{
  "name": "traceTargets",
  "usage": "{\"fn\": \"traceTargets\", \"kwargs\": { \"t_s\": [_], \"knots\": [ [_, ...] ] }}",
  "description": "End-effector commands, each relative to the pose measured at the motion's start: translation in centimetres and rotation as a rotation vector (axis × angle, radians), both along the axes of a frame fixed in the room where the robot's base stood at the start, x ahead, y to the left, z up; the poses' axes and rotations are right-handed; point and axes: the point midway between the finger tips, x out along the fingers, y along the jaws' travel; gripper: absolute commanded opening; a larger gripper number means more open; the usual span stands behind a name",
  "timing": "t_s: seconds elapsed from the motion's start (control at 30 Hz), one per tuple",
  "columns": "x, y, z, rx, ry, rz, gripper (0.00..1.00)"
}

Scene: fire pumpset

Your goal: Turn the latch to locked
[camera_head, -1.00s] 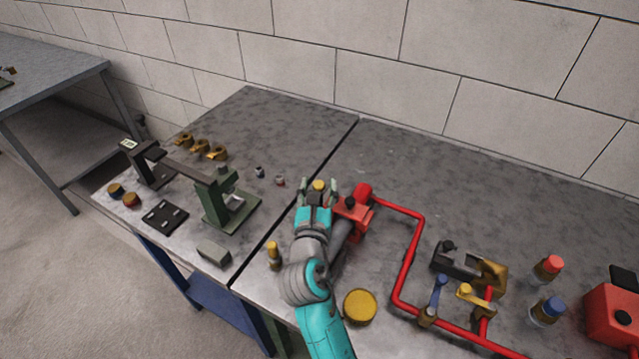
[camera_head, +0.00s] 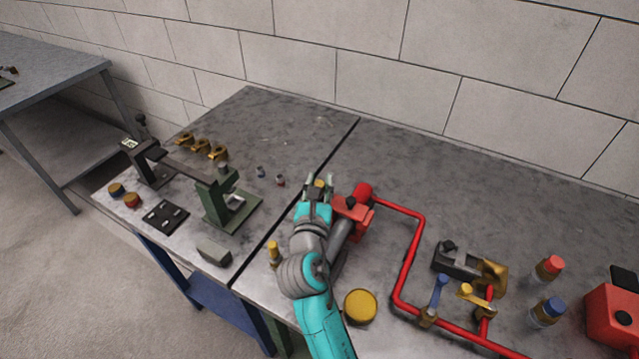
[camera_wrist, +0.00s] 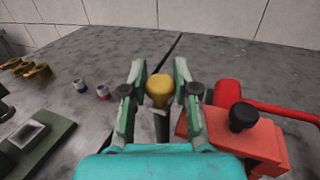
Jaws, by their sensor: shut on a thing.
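A yellow knob (camera_wrist: 159,90) on a dark stem (camera_wrist: 161,126) stands between the fingers of my gripper (camera_wrist: 160,85) in the wrist view. My gripper is shut on the knob, with one finger on each side. In the head view the knob (camera_head: 319,184) shows between the fingertips of my gripper (camera_head: 318,187), left of the red pump body (camera_head: 352,212). The knob appears to be the latch's handle. The latch's base and any lock marking are hidden behind my gripper, so I cannot tell its position.
The red body with a black knob (camera_wrist: 243,116) is close on the right. A green vise (camera_head: 222,200) stands to the left. A yellow-topped piece (camera_head: 273,252) and a yellow disc (camera_head: 360,306) are near my arm. The table behind is clear.

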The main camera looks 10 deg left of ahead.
Motion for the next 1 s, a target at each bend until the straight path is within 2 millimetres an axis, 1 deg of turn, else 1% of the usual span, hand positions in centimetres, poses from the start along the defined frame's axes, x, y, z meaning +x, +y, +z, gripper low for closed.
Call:
{"fn": "traceTargets", "kwargs": {
  "t_s": [0.27,1.0],
  "knots": [
    [-0.03,0.23,0.04,-0.002,0.0,-0.133,0.0],
    [0.06,0.18,0.14,0.0,-0.002,-0.796,0.0]
  ]
}}
